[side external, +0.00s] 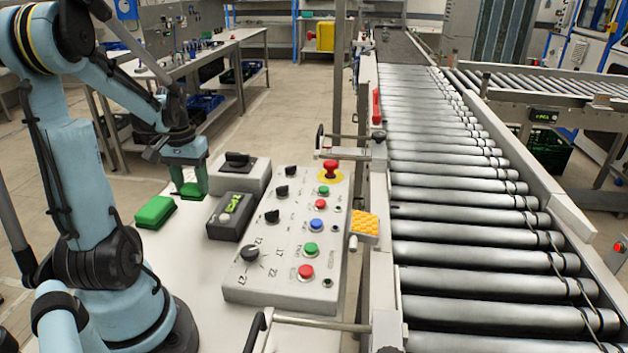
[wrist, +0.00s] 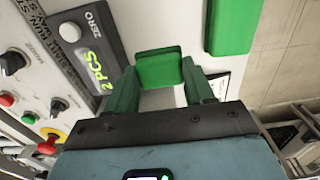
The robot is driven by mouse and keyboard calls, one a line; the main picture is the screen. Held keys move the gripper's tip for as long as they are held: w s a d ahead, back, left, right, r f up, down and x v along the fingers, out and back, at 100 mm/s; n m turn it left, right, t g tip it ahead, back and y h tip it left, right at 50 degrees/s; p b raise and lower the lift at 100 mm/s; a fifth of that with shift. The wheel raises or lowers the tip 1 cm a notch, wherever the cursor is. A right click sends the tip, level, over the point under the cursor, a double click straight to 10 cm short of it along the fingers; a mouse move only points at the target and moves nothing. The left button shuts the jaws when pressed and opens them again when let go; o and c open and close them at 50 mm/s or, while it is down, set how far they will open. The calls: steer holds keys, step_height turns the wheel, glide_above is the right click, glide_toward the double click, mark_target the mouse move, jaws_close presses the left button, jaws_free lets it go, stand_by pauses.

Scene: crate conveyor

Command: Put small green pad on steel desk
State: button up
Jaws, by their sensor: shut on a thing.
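My gripper (side external: 188,188) points down over the pale desk top (side external: 205,290), behind the black display box. In the wrist view its two green fingers (wrist: 163,92) are closed on a small green pad (wrist: 158,68), which spans between their tips. In the side view the pad is hard to separate from the green fingers, and I cannot tell whether it touches the desk. A larger green block (side external: 155,211) lies on the desk to the left of the gripper; it also shows in the wrist view (wrist: 234,24).
A black box with a green display (side external: 231,216), a grey switch box (side external: 240,172) and a control panel (side external: 290,235) with knobs and buttons stand right of my gripper. A roller conveyor (side external: 460,230) runs further right.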

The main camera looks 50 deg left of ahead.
mark_target(188, 198)
steer(key=shift+s+a+f, duration=0.3)
steer(key=shift+a+f, duration=0.1)
steer(key=shift+a, duration=0.15)
steer(key=shift+s+a+f, duration=0.3)
steer(key=shift+a+f, duration=0.05)
steer(key=shift+a, duration=0.15)
steer(key=shift+f, duration=2)
steer(key=shift+f, duration=0.15)
steer(key=o, duration=1)
